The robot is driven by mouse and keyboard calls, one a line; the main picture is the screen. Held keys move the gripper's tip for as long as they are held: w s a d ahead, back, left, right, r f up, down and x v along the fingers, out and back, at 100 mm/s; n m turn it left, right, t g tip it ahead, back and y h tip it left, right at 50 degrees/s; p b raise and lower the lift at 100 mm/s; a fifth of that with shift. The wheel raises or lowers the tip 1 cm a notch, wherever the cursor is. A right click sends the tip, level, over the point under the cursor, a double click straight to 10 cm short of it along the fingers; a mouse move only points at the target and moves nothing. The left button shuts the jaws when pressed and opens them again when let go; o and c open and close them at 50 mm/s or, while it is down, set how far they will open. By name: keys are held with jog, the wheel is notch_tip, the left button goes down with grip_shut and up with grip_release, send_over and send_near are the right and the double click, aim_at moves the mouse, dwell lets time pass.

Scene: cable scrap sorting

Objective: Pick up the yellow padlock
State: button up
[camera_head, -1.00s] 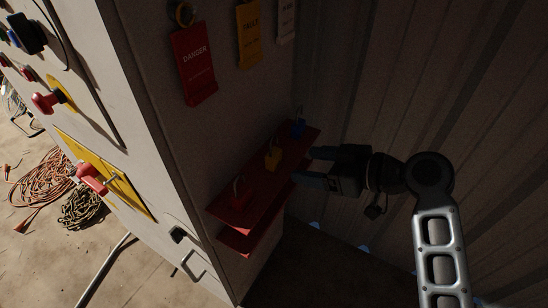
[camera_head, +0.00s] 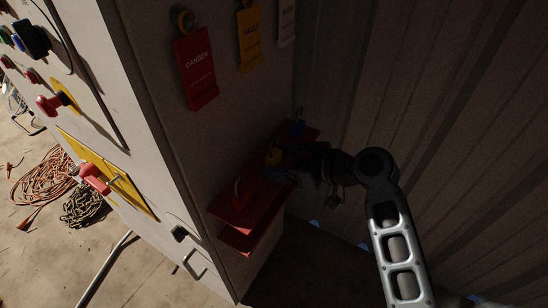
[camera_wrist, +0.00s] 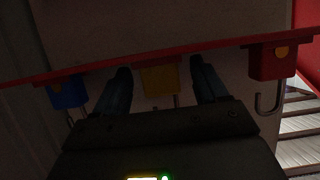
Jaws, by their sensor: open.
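The yellow padlock (camera_head: 272,157) stands on the red shelf (camera_head: 231,212) on the cabinet's side, partly hidden by my gripper in the head view. In the wrist view the yellow padlock (camera_wrist: 160,80) appears upside down, shackle pointing down in the picture, between my two fingers. My gripper (camera_wrist: 160,67) is open, with one finger on each side of the padlock and a visible gap on both sides. In the head view my gripper (camera_head: 270,172) reaches in from the right at shelf level.
A blue padlock (camera_wrist: 67,92) is left of the fingers in the wrist view, and a red padlock (camera_wrist: 275,62) is to the right. Danger and fault tags (camera_head: 196,70) hang on the cabinet wall above. A corrugated wall (camera_head: 430,90) closes the right side.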

jog(key=c, duration=1.1)
jog(key=shift+r, duration=0.15)
